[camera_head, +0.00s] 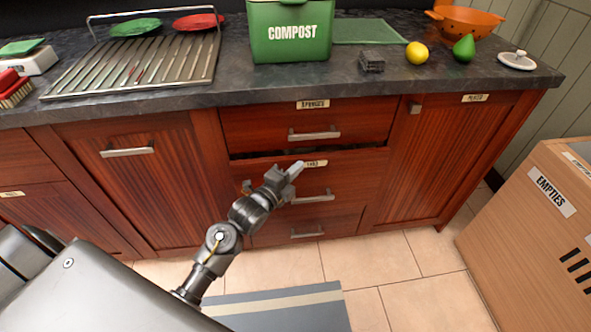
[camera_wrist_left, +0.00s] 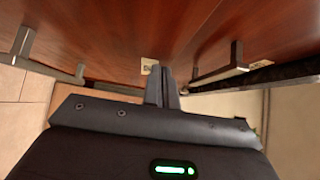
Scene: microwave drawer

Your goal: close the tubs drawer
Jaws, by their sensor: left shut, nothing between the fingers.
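The tubs drawer (camera_head: 340,178) is the middle drawer of the stack. Its front stands slightly out, with a dark gap along its top edge. Its label (camera_head: 316,163) is partly hidden by my gripper, and its bar handle (camera_head: 314,198) shows below. My left gripper (camera_head: 296,168) is shut and empty, in front of the upper part of the drawer front. In the left wrist view its closed fingertips (camera_wrist_left: 162,88) point at the wood, close to a small label (camera_wrist_left: 150,66). I cannot tell whether they touch. My right gripper is not in view.
The sponges drawer (camera_head: 305,128) above looks shut, and another drawer handle (camera_head: 307,233) shows below. The countertop (camera_head: 200,92) overhangs, with a green compost bin (camera_head: 291,30) on it. A wooden empties box (camera_head: 530,230) stands at the right. The tiled floor (camera_head: 375,262) in front is mostly clear.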

